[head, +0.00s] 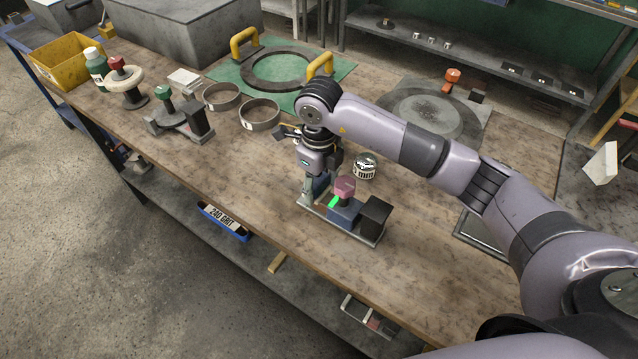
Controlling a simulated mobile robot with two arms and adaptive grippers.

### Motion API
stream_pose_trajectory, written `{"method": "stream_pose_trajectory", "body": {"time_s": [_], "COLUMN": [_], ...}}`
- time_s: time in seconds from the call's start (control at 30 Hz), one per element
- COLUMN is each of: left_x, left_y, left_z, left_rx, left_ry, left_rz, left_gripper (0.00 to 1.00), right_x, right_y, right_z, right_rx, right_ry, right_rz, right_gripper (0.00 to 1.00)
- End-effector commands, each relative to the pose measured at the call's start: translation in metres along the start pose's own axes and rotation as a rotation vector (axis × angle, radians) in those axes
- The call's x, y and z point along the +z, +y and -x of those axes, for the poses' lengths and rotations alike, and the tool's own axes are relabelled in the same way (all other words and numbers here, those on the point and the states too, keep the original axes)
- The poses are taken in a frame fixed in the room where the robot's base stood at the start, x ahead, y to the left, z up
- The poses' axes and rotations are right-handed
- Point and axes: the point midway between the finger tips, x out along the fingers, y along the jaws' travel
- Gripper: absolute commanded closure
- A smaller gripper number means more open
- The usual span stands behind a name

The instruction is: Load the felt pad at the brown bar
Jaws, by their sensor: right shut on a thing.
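A metal tray (364,234) with compound blocks lies near the bench's front edge. It carries a blue block (345,216) and a very dark block (376,217); I cannot tell which one is the brown bar. A dull pink-red knob (345,187) rises above the blue block, with a bright green strip (333,202) beside it. My right gripper (316,190) points down at the tray's left end, just left of the knob. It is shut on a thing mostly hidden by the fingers. I cannot clearly make out the felt pad. My left gripper is not in view.
A small shiny metal pot (366,167) stands close behind the tray. Two metal rings (260,114), a green-knobbed tool (163,93) and a red-knobbed tool with a white ring (122,87) stand at left. A round grey plate (430,112) lies behind my right arm.

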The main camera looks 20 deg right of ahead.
Motion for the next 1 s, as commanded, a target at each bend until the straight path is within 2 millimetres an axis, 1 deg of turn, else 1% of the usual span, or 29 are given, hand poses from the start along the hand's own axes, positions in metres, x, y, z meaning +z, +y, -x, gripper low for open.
{"method": "stream_pose_trajectory", "body": {"time_s": [0.4,0.53,1.0], "left_x": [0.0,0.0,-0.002], "left_y": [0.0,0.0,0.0], "left_z": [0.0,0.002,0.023], "left_rx": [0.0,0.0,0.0], "left_ry": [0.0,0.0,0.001], "left_rz": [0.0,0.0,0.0], "left_gripper": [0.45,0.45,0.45], "right_x": [-0.001,-0.001,0.0], "right_y": [0.001,0.001,0.0], "right_z": [-0.002,0.002,0.04], "right_rx": [0.001,0.001,0.0], "right_ry": [0.003,0.003,0.002], "right_rz": [0.0,0.0,0.0], "right_gripper": [0.73,0.73,0.73]}}
